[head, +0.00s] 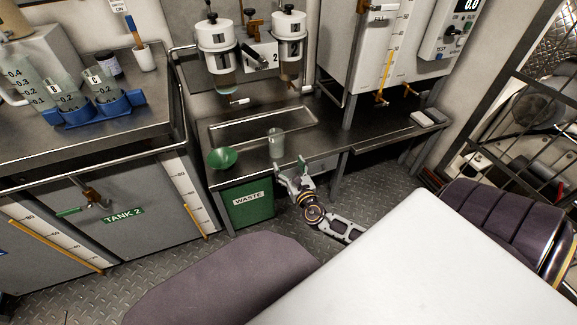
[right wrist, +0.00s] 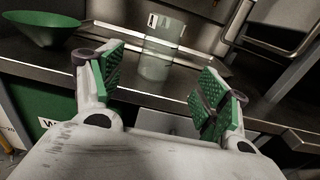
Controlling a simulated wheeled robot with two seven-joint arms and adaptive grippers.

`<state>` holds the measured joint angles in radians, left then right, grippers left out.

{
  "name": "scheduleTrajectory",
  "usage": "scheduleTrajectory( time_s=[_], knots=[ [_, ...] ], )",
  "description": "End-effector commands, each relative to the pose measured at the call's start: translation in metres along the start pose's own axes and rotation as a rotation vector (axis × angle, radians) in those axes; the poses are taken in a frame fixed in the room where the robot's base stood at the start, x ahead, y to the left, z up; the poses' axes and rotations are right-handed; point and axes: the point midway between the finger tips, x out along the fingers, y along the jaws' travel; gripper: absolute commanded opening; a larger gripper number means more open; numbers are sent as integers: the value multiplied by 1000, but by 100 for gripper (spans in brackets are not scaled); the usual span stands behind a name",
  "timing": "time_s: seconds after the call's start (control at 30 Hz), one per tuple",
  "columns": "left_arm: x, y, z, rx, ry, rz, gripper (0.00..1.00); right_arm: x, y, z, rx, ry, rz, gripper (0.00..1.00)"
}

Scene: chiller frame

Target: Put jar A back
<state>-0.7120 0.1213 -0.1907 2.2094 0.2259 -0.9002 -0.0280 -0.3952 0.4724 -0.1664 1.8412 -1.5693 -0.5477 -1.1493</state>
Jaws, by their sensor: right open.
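My right gripper (head: 291,167) is open and empty at the bench's front edge, with the jar just ahead, apart from the green finger pads. A blue rack (head: 76,118) on the left counter holds clear jars marked B (head: 66,94) and C (head: 102,86). My left gripper is not in view.
A green funnel (head: 222,158) sits left of the jar, above the green waste bin (head: 249,205). A shallow tray (head: 243,131) lies behind the jar. Two numbered canisters (head: 215,40) hang above. A brush in a white cup (head: 145,60) stands behind the rack.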

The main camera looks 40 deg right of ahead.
Motion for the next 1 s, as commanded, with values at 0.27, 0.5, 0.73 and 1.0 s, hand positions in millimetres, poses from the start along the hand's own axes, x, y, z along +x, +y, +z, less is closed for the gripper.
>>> scheduleTrajectory(
  time_s=[0.27,0.5,0.73,1.0],
  knots=[
    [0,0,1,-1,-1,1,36,0,0,0,0,0,0,75],
    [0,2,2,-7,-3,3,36,-3,0,-4,62,17,-14,75],
    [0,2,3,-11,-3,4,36,-19,0,-20,325,89,-80,75],
    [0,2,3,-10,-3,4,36,-49,6,-51,769,208,-219,75]
  ],
)
